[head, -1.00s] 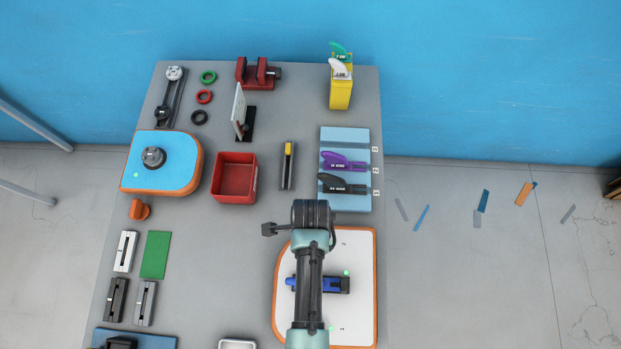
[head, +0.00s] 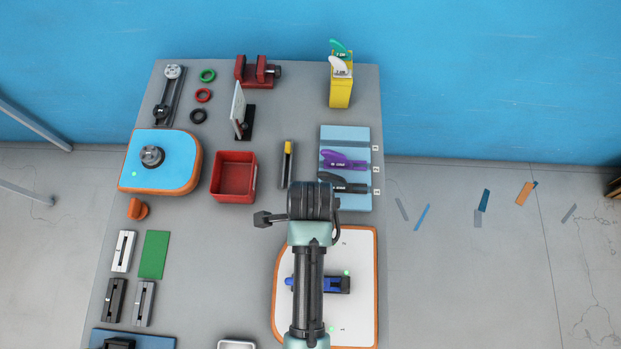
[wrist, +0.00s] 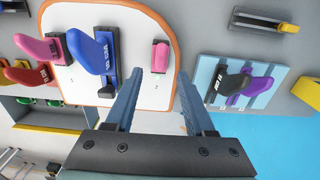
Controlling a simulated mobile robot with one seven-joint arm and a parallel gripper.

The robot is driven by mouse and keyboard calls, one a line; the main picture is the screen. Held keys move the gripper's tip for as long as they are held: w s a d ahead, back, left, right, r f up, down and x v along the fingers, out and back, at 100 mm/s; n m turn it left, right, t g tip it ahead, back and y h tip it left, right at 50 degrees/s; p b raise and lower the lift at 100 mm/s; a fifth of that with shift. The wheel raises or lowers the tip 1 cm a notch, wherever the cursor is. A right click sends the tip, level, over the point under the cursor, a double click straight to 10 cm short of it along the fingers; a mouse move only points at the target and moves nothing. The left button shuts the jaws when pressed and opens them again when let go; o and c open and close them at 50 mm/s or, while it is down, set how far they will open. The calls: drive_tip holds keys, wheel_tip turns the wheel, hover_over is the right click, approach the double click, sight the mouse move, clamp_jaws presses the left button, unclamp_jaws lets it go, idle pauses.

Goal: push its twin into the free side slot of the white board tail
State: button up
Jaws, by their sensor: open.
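The white board tail (head: 359,307) with an orange rim lies at the front right of the table; its face also shows in the wrist view (wrist: 135,28). A blue fin (wrist: 88,52) stands in its middle box. My arm hides part of the white board.
A red bin (head: 233,195), a blue board with orange rim (head: 176,165) and a yellow holder with fins (head: 341,94) stand farther back. A red fin (wrist: 22,75) shows at the left of the wrist view. Bare table lies left of the white board.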

drive_tip(key=shift+r+b, duration=0.3)
drive_tip(key=shift+r, duration=2.35)
drive_tip(key=w+r+n+t+b, duration=0.55)
drive_tip(key=w+r+t, duration=0.45)
drive_tip(key=w+r, duration=0.7)
drive_tip(key=w+r+n+t+b, duration=0.1)
drive_tip(key=w+r+n+t, duration=0.35)
drive_tip(key=r, duration=0.55)
drive_tip(key=s+r+n+t+b, duration=0.1)
drive_tip(key=s+r+t, duration=0.3)
drive_tip(key=r, duration=0.5)
drive_tip(key=s+r+n+t+b, duration=0.2)
drive_tip(key=s+r+n+t, duration=0.2)
drive_tip(key=r, duration=0.6)
drive_tip(key=s+r+n+t+b, duration=0.1)
drive_tip(key=s+r+n+t, duration=0.2)
drive_tip(key=r, duration=0.7)
drive_tip(key=shift+s+d+t, duration=0.45)
drive_tip(key=shift+s+t, duration=0.05)
drive_tip(key=shift+t, duration=0.45)
